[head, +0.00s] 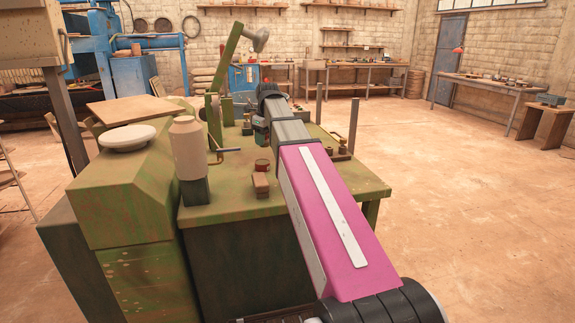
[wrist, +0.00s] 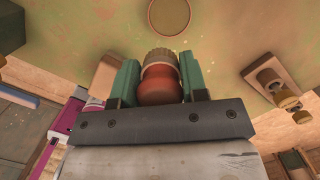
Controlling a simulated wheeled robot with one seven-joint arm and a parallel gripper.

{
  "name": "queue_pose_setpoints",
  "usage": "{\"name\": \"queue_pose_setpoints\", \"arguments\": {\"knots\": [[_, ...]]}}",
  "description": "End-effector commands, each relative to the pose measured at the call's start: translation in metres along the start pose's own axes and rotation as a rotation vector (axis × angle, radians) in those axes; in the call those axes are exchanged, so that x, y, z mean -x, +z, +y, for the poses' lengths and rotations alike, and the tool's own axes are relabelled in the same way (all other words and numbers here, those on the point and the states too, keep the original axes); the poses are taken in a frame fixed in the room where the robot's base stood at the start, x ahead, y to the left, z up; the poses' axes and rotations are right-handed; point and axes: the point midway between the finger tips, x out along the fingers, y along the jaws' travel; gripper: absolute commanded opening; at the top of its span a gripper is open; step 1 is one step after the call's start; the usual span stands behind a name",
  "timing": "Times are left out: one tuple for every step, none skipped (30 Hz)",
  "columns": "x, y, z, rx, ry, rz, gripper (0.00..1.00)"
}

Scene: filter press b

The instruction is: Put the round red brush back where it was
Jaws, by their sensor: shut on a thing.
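The round red brush (wrist: 160,84) shows in the wrist view between the two green fingers of my gripper (wrist: 158,72). It has a dark red rounded body and a tan ring at its far end. My gripper is shut on it. In the head view my gripper (head: 259,134) is small and partly hidden at the far end of my arm, over the green bench top (head: 235,207). Whether the brush touches the bench is hard to tell. A round outline with a red rim (wrist: 170,16) lies on the green surface ahead of the fingers.
A small red round thing (head: 262,165) and a brown block (head: 261,186) are on the bench near a pale bottle (head: 187,148). A white dish (head: 128,138) stands on the green casing. Two upright posts (head: 353,126) rise at the bench's right. Open floor lies beyond.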

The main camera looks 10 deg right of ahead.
Motion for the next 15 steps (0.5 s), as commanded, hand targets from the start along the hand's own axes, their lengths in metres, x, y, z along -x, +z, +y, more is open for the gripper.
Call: {"name": "queue_pose_setpoints", "arguments": {"knots": [[-0.002,-0.003,-0.002,-0.006,-0.001,0.000,0.18],[-0.004,-0.004,-0.005,-0.008,-0.001,0.000,0.18],[-0.007,-0.007,-0.011,-0.009,-0.001,0.001,0.18],[-0.010,-0.009,-0.015,-0.009,0.000,0.001,0.18],[-0.013,-0.011,-0.021,-0.009,0.000,0.001,0.18],[-0.018,-0.014,-0.029,-0.010,0.001,0.002,0.18],[-0.021,-0.017,-0.035,-0.010,0.000,0.001,0.18],[-0.024,-0.019,-0.041,-0.009,0.000,0.001,0.18],[-0.028,-0.022,-0.048,-0.009,0.000,0.001,0.18],[-0.031,-0.025,-0.054,-0.009,0.000,0.001,0.18],[-0.035,-0.028,-0.059,-0.009,0.001,0.002,0.18],[-0.039,-0.031,-0.067,-0.008,0.001,0.002,0.18],[-0.042,-0.033,-0.072,-0.008,0.000,0.001,0.18],[-0.045,-0.036,-0.078,-0.008,0.000,0.001,0.18],[-0.049,-0.039,-0.084,-0.008,0.000,0.001,0.18]]}}
